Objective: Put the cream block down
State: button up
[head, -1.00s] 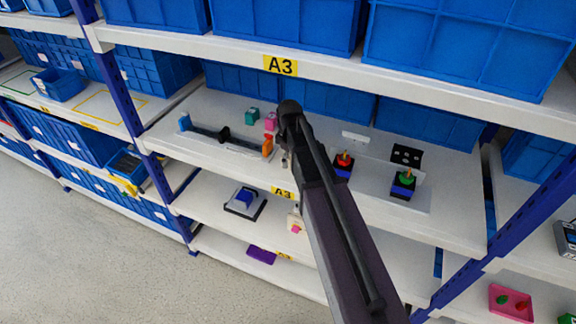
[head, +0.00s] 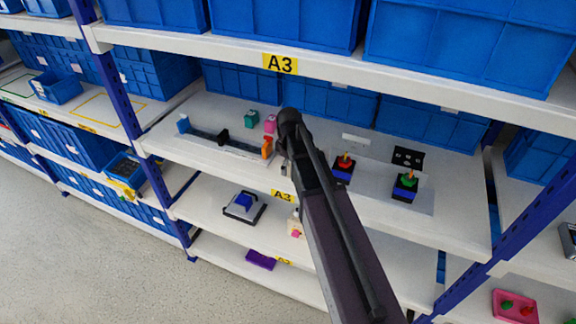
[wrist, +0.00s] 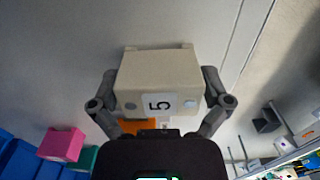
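The cream block (wrist: 150,75), marked with a "5" label, is between the two fingers of my gripper (wrist: 159,88) in the wrist view. The fingers are against its left and right sides, so my gripper is shut on it. In the head view my dark arm hides the block and most of my gripper. The arm reaches over the middle shelf (head: 200,158) under the A3 sign. Whether the block touches the shelf cannot be told.
A pink block (head: 270,123) and a teal block (head: 251,118) stand left of my arm, near an orange-ended bar (head: 225,140). Red-knob (head: 343,168) and green-knob (head: 405,187) switches stand to the right. Blue bins (head: 330,100) line the back.

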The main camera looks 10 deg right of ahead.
jog(key=shift+r, duration=0.1)
dwell(0.3)
notch_tip(320, 180, up, 12)
jog(key=p, duration=1.2)
dwell(0.8)
jog(key=s+m, duration=1)
jog(key=s, duration=0.6)
jog(key=shift+a+m, duration=0.15)
jog(key=shift+m, duration=0.25)
jog(key=shift+s, duration=0.1)
dwell(0.5)
notch_tip(320, 180, down, 12)
jog(key=b, duration=1.1)
jog(key=shift+r, duration=0.15)
